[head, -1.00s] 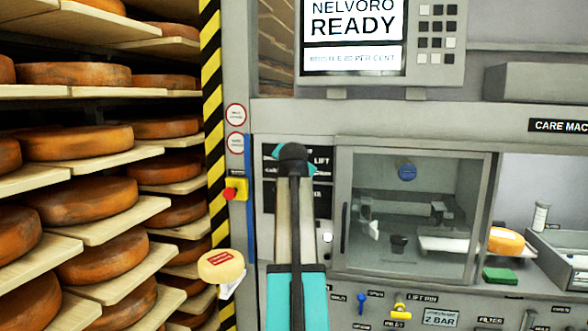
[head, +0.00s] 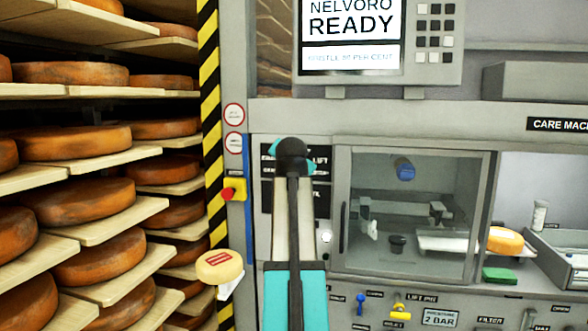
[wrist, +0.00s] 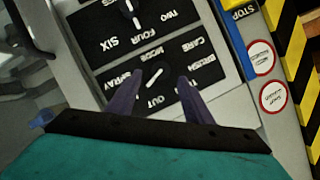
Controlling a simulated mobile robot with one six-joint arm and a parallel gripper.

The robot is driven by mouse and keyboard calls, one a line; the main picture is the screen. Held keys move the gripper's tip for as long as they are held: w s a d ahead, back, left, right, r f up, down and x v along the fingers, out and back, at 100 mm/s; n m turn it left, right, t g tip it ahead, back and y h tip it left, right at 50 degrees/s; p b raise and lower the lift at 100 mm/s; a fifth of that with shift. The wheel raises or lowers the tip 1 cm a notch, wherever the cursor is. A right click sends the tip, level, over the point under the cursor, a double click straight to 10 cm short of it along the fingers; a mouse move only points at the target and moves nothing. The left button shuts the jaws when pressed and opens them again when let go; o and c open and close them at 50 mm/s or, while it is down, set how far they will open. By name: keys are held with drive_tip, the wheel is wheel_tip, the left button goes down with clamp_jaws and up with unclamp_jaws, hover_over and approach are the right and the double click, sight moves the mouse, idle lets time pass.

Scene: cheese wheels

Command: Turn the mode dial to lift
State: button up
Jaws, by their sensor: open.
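The mode dial (wrist: 156,73) shows in the wrist view as a dark knob with a white pointer line on a black label plate, seen upside down. Words such as MODE, CARE and OUT are printed around it; LIFT cannot be read there. My gripper (wrist: 160,78) is open, with its two dark purple fingers on either side of the dial. Whether they touch it I cannot tell. In the head view my arm hides the dial and the fingers; the LIFT label (head: 320,161) shows just right of the arm's end.
A second dial (wrist: 133,10), marked TWO, FOUR and SIX, sits beside the mode dial. A red stop button (head: 230,193) is on the left, near a striped post (head: 211,110). A glass-fronted chamber (head: 342,160) is on the right. Cheese shelves (head: 110,230) fill the left.

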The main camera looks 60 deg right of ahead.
drive_tip(key=b+v, duration=0.1)
drive_tip(key=v, duration=0.8)
drive_tip(key=shift+s+d, duration=0.1)
idle(0.5)
